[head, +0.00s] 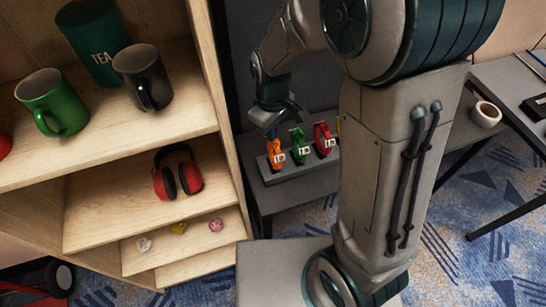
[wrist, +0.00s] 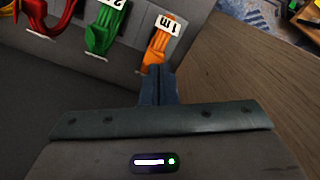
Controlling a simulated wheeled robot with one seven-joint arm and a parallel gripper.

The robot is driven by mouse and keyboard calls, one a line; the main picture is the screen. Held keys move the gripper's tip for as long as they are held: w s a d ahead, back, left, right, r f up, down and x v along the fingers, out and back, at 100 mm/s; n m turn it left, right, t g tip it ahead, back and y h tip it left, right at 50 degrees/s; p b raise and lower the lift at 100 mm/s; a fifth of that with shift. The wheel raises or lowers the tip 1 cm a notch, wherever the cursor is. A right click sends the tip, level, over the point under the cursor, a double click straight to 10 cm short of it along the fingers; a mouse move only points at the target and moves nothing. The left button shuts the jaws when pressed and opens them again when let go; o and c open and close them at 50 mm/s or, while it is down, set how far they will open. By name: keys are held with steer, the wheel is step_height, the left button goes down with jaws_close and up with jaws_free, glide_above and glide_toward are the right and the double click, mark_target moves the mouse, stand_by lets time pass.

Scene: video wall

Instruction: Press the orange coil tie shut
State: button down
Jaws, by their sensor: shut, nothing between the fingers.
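The orange coil (head: 275,154) sits at the left end of a row on a dark grey holder (head: 287,171). In the wrist view the orange coil (wrist: 155,58) carries a white "1m" label (wrist: 167,26). Its tie cannot be made out clearly. My gripper (head: 271,132) is just above the orange coil in the head view. In the wrist view the shut fingers of my gripper (wrist: 158,72) overlap the lower end of the orange coil; I cannot tell whether they touch it. Nothing shows between the fingers.
A green coil (head: 299,146) and a red coil (head: 323,139) stand beside the orange one. A wooden shelf unit (head: 222,95) with mugs and red headphones (head: 165,184) stands close on the left. A roll of tape (head: 486,114) lies at the right.

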steer(key=shift+f+b, duration=0.4)
steer(key=shift+f, duration=0.2)
steer(key=shift+r, duration=0.1)
steer(key=shift+r+p, duration=2.25)
steer(key=shift+r, duration=0.75)
steer(key=s+d+r+m+t, duration=0.3)
steer(key=s+d+r+m, duration=0.6)
steer(key=s+d+r, duration=0.3)
steer(key=shift+s, duration=0.35)
